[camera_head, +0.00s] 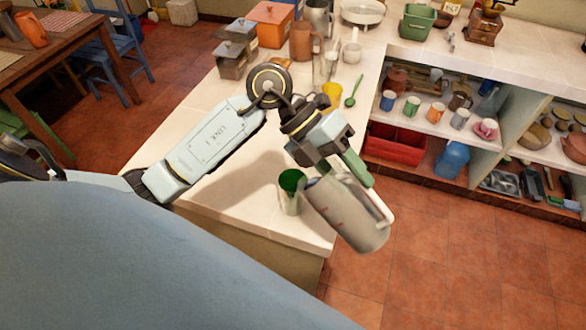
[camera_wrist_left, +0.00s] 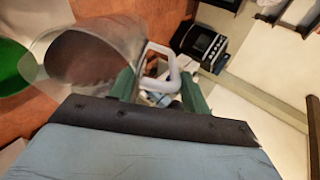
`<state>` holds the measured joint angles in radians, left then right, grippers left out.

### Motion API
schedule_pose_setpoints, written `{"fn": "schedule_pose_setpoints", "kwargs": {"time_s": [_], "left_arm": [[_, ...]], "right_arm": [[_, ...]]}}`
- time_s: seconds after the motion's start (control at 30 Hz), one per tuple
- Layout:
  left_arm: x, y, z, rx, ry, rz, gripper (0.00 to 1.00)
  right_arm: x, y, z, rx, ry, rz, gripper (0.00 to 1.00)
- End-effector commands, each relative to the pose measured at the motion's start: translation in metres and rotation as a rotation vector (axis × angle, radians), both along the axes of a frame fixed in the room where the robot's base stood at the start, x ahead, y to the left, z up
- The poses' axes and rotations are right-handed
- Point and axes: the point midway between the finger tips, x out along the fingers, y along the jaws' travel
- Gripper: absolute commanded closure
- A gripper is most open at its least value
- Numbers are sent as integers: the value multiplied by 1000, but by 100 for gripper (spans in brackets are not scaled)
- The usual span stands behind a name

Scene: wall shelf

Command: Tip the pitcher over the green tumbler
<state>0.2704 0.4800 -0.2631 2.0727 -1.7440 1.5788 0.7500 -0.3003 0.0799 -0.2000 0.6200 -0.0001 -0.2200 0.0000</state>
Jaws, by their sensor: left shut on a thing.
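The pitcher (camera_head: 350,214) is a grey, slightly see-through jug with a white handle. It hangs tilted at the counter's front right corner, with its mouth towards the left, close to the green tumbler (camera_head: 290,190). My left gripper (camera_head: 362,176) is shut on the pitcher's handle, its green fingers at either side of it. The left wrist view shows the pitcher (camera_wrist_left: 95,55) with its wide mouth, the handle between the fingers (camera_wrist_left: 163,92), and part of the tumbler (camera_wrist_left: 12,68) at the left edge. The tumbler stands upright; the pitcher hides part of its right side. No pouring stream shows. My right gripper is not in view.
The white counter (camera_head: 240,205) ends just beside the tumbler, with floor beyond. A yellow cup (camera_head: 332,90), a green spoon (camera_head: 354,92) and glassware stand farther back. Shelves with mugs and a red crate (camera_head: 395,143) are at the right.

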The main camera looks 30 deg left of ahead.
Motion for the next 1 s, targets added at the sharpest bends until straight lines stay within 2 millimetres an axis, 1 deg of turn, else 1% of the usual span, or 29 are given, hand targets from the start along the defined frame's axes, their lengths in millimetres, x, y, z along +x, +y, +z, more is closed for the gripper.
{"fn": "schedule_pose_setpoints", "kwargs": {"time_s": [1.0], "left_arm": [[1,4,3,-61,-1,0,100]], "right_arm": [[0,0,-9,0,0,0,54]]}}
